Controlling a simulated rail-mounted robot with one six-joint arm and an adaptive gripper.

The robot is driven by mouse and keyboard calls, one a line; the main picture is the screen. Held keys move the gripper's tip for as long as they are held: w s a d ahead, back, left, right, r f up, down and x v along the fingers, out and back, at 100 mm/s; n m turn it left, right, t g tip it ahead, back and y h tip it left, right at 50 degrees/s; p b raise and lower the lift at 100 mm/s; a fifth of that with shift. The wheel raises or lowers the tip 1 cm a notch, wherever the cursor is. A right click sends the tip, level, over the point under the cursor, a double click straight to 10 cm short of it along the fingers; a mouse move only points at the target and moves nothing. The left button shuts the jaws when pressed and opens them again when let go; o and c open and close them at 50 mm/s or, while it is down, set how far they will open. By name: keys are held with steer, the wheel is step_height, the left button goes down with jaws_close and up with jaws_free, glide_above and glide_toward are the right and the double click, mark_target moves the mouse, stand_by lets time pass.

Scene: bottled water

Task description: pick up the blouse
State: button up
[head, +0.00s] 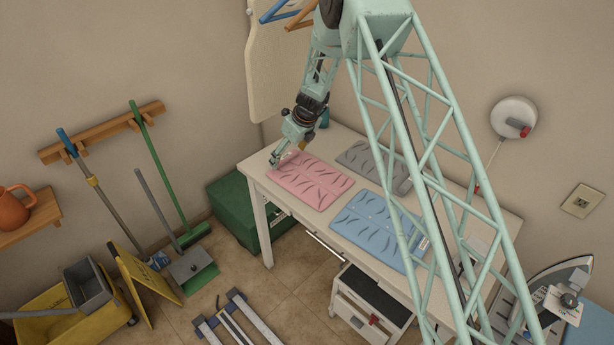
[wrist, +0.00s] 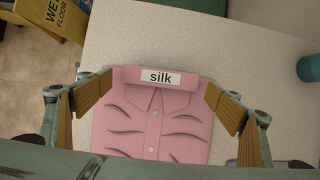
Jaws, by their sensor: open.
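The blouse (head: 318,183) is a folded pink garment lying flat near the left end of the white table (head: 255,165). In the wrist view the blouse (wrist: 150,130) shows its collar, buttons and a label reading "silk" at the collar end. My gripper (head: 276,158) is at the blouse's left end in the head view. In the wrist view my gripper (wrist: 159,92) is open, with one wood-coloured finger on each side of the collar end and nothing held. The exact height of the fingers above the blouse cannot be told. The blouse's near end is hidden by my gripper body.
A folded blue garment (head: 375,228) and a folded grey garment (head: 362,160) lie beside the blouse. A teal container (wrist: 309,68) stands on the table at the right of the wrist view. A green box (head: 232,208) stands by the table's left end.

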steer(key=shift+w+a+f, duration=0.1)
steer(key=shift+f, duration=0.25)
steer(key=shift+c, duration=0.5)
steer(key=c, duration=0.9)
steer(key=shift+r, duration=0.1)
steer(key=shift+r, duration=1.6)
steer(key=shift+s+r, duration=0.1)
steer(key=shift+s, duration=0.1)
steer(key=s+d+b, duration=0.1)
steer(key=s+d, duration=0.1)
steer(key=s, duration=0.2)
steer(key=s+d+r+b, duration=0.1)
steer(key=s+d, duration=0.1)
steer(key=s, duration=0.3)
steer(key=s+d+b, duration=0.1)
steer(key=s+d, duration=0.1)
steer(key=s, duration=0.3)
steer(key=shift+s+r+b, duration=0.2)
steer(key=shift+s+b, duration=0.05)
steer(key=shift+b, duration=0.1)
